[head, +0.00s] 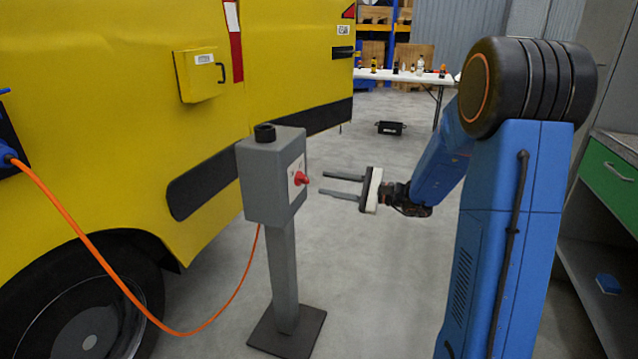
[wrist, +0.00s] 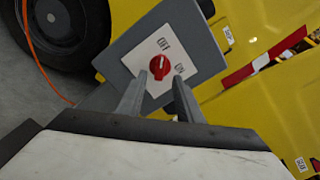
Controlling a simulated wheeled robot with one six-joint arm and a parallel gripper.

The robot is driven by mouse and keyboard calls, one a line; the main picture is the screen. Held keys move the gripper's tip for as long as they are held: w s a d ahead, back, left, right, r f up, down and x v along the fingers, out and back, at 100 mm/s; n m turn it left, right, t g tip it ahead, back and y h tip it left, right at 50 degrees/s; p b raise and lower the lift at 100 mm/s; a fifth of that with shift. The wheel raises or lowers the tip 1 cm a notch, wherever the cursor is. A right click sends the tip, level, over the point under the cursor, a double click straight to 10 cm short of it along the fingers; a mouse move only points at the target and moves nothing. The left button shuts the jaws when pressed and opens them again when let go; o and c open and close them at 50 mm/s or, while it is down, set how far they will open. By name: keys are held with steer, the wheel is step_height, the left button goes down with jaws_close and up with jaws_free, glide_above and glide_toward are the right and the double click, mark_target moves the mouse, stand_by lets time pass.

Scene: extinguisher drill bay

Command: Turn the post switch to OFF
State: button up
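The post switch is a grey box (head: 262,188) on a grey post with a dark square foot. A red knob (head: 300,178) sits on a white plate on its right-hand face. In the wrist view the red knob (wrist: 160,67) lies just beyond and between my fingertips. The fingers also show in the wrist view (wrist: 160,79).
A yellow van (head: 110,100) stands close behind and left of the post. An orange cable (head: 100,270) hangs in a loop from a blue plug to near the post. A white table (head: 410,76) and a black crate (head: 389,128) are farther back. Floor right of the post is clear.

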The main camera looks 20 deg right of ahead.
steer(key=v, duration=1.2)
